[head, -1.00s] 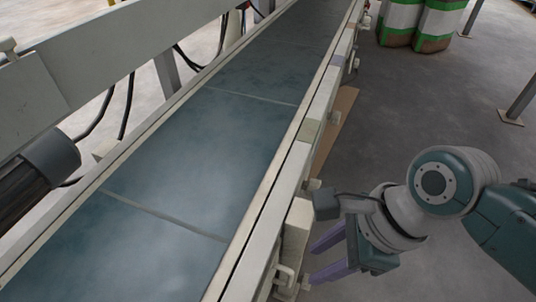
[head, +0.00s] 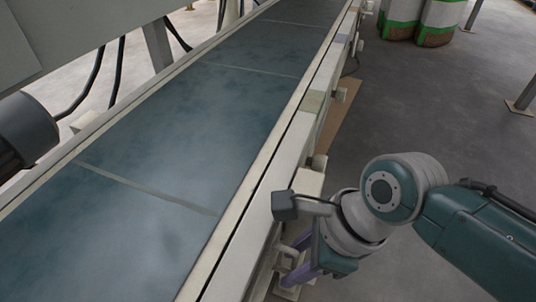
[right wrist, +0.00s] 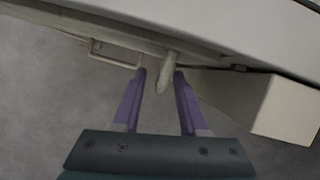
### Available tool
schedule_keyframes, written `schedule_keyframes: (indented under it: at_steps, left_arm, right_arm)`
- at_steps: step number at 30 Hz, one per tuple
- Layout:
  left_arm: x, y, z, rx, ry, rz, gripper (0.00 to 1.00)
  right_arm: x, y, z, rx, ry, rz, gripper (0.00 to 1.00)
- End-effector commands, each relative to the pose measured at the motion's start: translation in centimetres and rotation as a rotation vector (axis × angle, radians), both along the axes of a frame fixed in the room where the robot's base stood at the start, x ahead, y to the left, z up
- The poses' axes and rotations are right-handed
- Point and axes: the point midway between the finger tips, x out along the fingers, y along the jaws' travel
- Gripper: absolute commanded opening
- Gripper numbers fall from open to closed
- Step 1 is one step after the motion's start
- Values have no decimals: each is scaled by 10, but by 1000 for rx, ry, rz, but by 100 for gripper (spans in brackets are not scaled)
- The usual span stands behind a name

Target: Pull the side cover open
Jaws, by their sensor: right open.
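The conveyor's cream side rail (head: 262,212) runs along the belt. Which part of it is the side cover, I cannot tell for sure. In the right wrist view, a pale peg-like lever (right wrist: 167,72) hangs from the cream underside, and its lower end shows between the fingertips of my open right gripper (right wrist: 160,74). The fingers are apart, with gaps beside the lever. A thin bar handle (right wrist: 115,54) sits left of them. In the head view my right gripper (head: 292,262) is low beside the rail, its fingertips partly hidden. My left gripper is out of view.
A cream box-shaped part (right wrist: 285,108) juts out right of the fingers. The blue-green belt (head: 190,130) lies left of the rail. Green-and-white sacks (head: 420,20) stand at the back right. The grey floor (head: 430,105) right of the conveyor is largely clear.

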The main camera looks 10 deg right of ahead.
Motion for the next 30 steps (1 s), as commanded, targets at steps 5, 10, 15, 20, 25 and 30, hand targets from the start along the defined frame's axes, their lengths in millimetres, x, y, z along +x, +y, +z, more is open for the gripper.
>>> schedule_keyframes:
  at_steps: [5,10,15,20,25,30]
  left_arm:
    - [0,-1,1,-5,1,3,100]
    - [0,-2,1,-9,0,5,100]
    - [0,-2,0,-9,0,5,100]
    - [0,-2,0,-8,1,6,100]
    - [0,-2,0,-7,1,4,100]
    - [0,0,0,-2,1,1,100]
  right_arm:
    - [0,0,1,0,0,1,37]
    - [0,0,1,0,0,1,18]
    - [0,0,1,0,0,1,0]
    - [0,0,1,0,0,1,0]
    - [0,0,1,0,0,1,0]
    - [0,0,1,0,0,1,0]
